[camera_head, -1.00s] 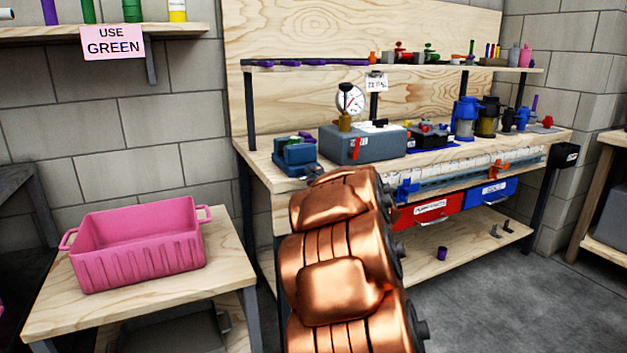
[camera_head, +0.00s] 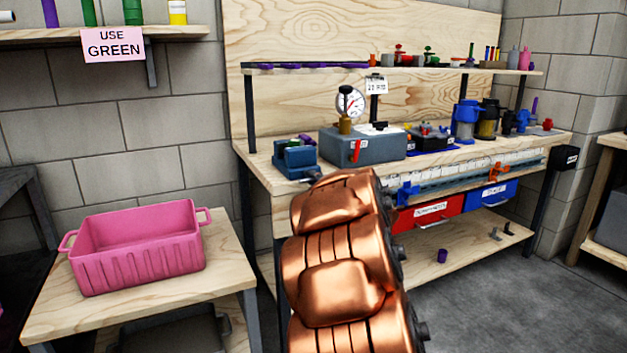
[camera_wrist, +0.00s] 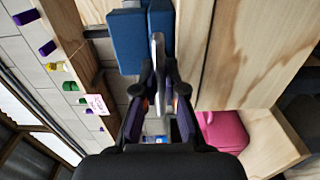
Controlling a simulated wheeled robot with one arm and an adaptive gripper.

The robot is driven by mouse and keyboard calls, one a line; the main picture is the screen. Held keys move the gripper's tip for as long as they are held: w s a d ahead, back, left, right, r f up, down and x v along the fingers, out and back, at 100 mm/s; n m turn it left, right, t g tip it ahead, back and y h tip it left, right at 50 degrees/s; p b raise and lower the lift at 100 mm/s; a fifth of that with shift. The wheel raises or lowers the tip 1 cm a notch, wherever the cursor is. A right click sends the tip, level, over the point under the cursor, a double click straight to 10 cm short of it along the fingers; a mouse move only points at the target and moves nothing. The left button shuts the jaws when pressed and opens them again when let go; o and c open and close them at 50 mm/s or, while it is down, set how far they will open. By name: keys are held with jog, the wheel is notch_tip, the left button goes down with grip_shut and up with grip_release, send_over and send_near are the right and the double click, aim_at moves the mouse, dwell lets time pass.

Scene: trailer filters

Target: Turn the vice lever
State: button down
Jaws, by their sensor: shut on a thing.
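The blue vice (camera_head: 295,157) stands on the left front corner of the workbench, and it also shows at the top of the wrist view (camera_wrist: 127,42). A grey metal lever (camera_wrist: 158,56) runs lengthwise beside the vice's blue body in the wrist view. My gripper (camera_wrist: 158,90) is shut on the lever, with one dark finger on each side of it. In the head view my copper-coloured arm covers the gripper and most of the lever. Part of the vice's front is close to the arm's end there.
A grey box with a gauge (camera_head: 362,146) stands right of the vice on the workbench (camera_head: 262,150). A pink bin (camera_head: 140,256) sits on a low table (camera_head: 60,315) at left. Red (camera_head: 428,212) and blue (camera_head: 490,195) drawers hang below the benchtop.

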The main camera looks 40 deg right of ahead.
jog(key=shift+r+m+p, duration=0.1)
jog(key=shift+m+p, duration=0.2)
jog(key=shift+p, duration=0.1)
jog(key=m+p, duration=0.1)
jog(key=p, duration=0.1)
jog(key=m+p, duration=0.1)
jog(key=shift+r+p, duration=0.25)
jog(key=shift+p, duration=0.1)
jog(key=m+p, duration=0.8)
jog(key=p, duration=0.1)
jog(key=shift+m, duration=0.3)
jog(key=m+p, duration=0.4)
jog(key=shift+f+m, duration=0.1)
jog(key=shift+m, duration=0.2)
jog(key=m+p, duration=0.3)
jog(key=m, duration=0.1)
jog(key=shift+f+m+p, duration=0.15)
jog(key=shift+m+p, duration=0.15)
jog(key=shift+m, duration=0.1)
